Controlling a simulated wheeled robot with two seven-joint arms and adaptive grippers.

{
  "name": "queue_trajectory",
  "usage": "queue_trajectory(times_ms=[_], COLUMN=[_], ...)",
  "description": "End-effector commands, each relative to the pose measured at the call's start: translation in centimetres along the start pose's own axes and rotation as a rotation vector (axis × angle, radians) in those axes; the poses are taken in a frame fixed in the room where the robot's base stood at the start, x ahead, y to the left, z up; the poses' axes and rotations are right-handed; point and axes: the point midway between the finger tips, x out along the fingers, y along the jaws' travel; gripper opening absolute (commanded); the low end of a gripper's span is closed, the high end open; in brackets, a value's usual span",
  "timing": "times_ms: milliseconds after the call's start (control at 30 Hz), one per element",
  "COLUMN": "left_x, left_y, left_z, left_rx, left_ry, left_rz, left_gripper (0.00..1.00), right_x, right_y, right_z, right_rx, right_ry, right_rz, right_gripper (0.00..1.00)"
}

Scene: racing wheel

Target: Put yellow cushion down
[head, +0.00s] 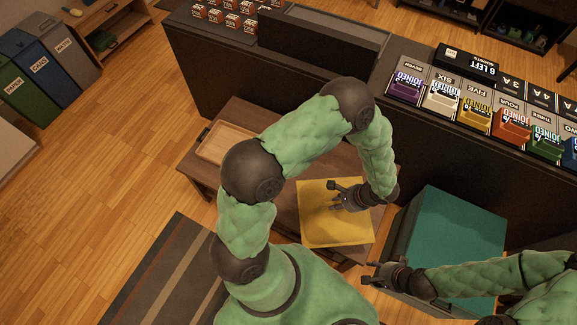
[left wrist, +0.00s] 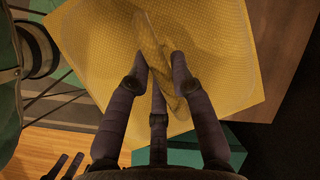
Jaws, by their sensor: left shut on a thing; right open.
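The yellow cushion (head: 322,222) is a flat square over the right part of the low wooden table in the head view. It fills much of the left wrist view (left wrist: 95,50). My left gripper (head: 342,200) is at the cushion's right half, and its fingers are shut on the raised fold near the middle of the cushion; the fingers also show in the left wrist view (left wrist: 160,75). Whether the cushion rests fully on the table cannot be told. My right gripper (head: 372,275) is open and empty, below and right of the cushion.
The low wooden table (head: 285,205) holds a wooden tray (head: 225,143) at its left end. A teal box-like block (head: 450,235) stands right of the table. A long dark counter (head: 215,75) with several coloured boxes runs behind. A striped rug (head: 170,275) lies at the lower left.

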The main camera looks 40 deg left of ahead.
Motion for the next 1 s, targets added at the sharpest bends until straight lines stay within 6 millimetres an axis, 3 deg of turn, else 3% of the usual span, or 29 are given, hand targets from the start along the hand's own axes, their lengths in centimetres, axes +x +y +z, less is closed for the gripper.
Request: queue_trajectory(times_ms=[133, 367, 567, 867, 1000], left_x=[0.0, 0.2, 1.8, 5.0, 7.2], left_y=[1.3, 1.3, -0.9, -6.0, -7.5], left_z=[0.2, 0.0, -0.9, -2.9, -4.0], left_rx=[0.117, 0.150, 0.146, 0.145, 0.147], left_ry=[0.024, 0.032, 0.032, 0.031, 0.029], left_rz=[-0.043, -0.055, -0.053, -0.053, -0.052], left_gripper=[0.00, 0.00, 0.00, 0.00, 0.00], right_x=[0.1, 0.3, 1.0, 2.5, 3.3], right_y=[0.1, 0.1, 0.3, 0.9, 1.2], right_z=[0.0, 0.0, -0.1, -0.1, -0.1], right_rx=[0.000, 0.000, 0.000, 0.000, 0.000], right_ry=[0.000, 0.000, 0.000, 0.000, 0.000], right_rz=[0.000, 0.000, 0.000, 0.000, 0.000], right_gripper=[0.47, 0.47, 0.47, 0.47, 0.47])
